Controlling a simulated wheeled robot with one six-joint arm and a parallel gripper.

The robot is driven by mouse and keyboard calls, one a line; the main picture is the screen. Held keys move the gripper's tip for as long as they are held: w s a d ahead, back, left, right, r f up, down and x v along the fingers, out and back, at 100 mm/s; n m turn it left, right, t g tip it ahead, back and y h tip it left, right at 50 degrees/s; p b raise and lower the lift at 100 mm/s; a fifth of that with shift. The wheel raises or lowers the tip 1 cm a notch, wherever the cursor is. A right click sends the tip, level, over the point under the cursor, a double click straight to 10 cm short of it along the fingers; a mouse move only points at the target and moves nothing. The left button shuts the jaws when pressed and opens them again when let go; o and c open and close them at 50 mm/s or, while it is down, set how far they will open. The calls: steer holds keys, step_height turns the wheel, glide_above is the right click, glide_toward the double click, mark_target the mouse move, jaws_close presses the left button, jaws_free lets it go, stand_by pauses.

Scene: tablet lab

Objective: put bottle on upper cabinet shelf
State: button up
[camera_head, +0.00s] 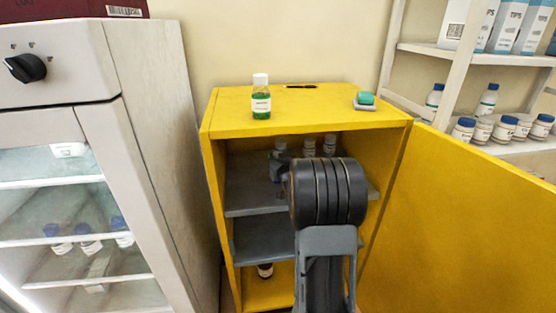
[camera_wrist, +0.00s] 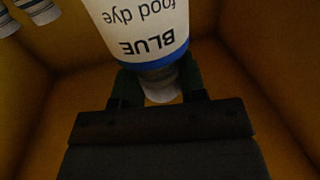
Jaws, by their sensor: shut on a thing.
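A bottle labelled "BLUE food dye" (camera_wrist: 140,30), white with a blue band, fills the top of the wrist view. My gripper (camera_wrist: 160,86) is shut on its neck and cap end. In the head view my gripper (camera_head: 284,166) reaches into the open yellow cabinet (camera_head: 210,130), above the grey upper shelf (camera_head: 243,200). A small bottle shape (camera_head: 279,147) shows by the gripper there, partly hidden by my arm. I cannot tell whether the held bottle touches the shelf.
Two bottles (camera_head: 309,147) (camera_head: 330,144) stand at the right on the upper shelf. A dark bottle (camera_head: 265,270) is at the cabinet bottom. The open yellow door (camera_head: 460,220) is at right, a fridge (camera_head: 150,130) at left.

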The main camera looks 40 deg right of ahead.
steer(key=shift+f+b, duration=0.3)
steer(key=shift+b, duration=0.2)
steer(key=shift+s+a+f+b, duration=0.1)
steer(key=shift+f+b, duration=0.15)
steer(key=shift+b, duration=0.05)
